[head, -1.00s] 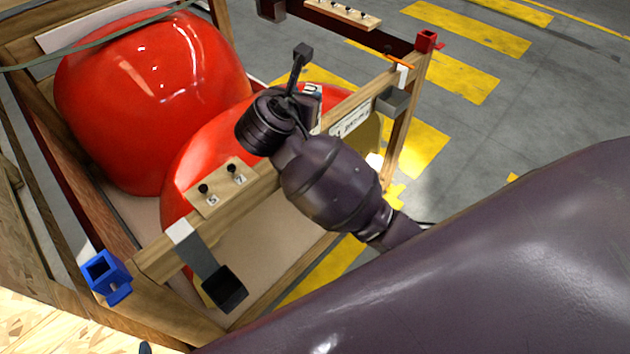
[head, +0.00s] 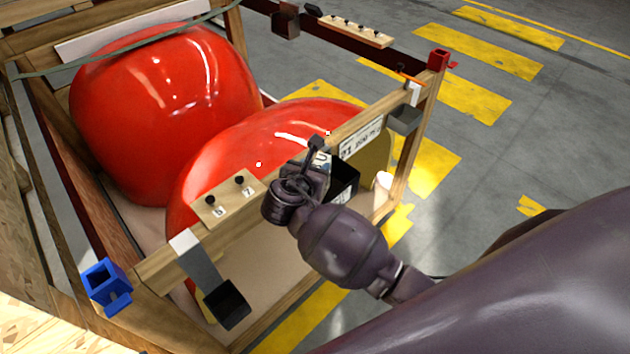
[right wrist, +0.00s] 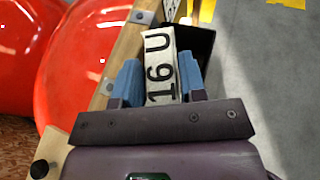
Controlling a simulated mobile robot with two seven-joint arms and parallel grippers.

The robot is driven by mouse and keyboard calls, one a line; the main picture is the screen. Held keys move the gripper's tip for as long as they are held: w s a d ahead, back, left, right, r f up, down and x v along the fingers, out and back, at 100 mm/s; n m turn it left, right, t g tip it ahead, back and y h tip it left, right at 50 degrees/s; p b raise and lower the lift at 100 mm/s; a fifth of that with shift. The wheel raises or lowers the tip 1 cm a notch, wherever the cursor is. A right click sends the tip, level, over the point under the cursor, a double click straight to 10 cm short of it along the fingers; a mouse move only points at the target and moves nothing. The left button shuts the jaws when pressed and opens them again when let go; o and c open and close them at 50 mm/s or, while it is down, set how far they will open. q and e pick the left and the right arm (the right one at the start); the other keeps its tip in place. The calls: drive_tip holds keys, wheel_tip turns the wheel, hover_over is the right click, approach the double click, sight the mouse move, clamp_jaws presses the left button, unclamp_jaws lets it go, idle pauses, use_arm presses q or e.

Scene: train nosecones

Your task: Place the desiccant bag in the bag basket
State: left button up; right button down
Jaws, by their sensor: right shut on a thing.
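The desiccant bag (right wrist: 159,64) is white with large black characters. In the right wrist view it sits between the blue fingers of my right gripper (right wrist: 160,80), which is shut on it. In the head view only a small part of the bag (head: 322,160) shows beside my right gripper (head: 312,178). A black open basket (head: 344,180), seemingly the bag basket, hangs on the wooden rail next to the gripper. In the right wrist view the bag's far end overlaps the basket (right wrist: 198,45); I cannot tell whether it is inside. My left gripper is not in view.
Two big red nosecones (head: 160,110) lie in the wooden crate behind the rail (head: 160,270). A knobbed wooden block (head: 227,200), another black holder (head: 228,303), a grey holder (head: 404,118) and a blue bracket (head: 106,285) are on the crate. Striped floor lies right.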

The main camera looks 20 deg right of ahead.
drive_tip(key=shift+f+b, duration=0.3)
drive_tip(key=shift+f, duration=1.9)
drive_tip(key=c, duration=0.7)
unclamp_jaws()
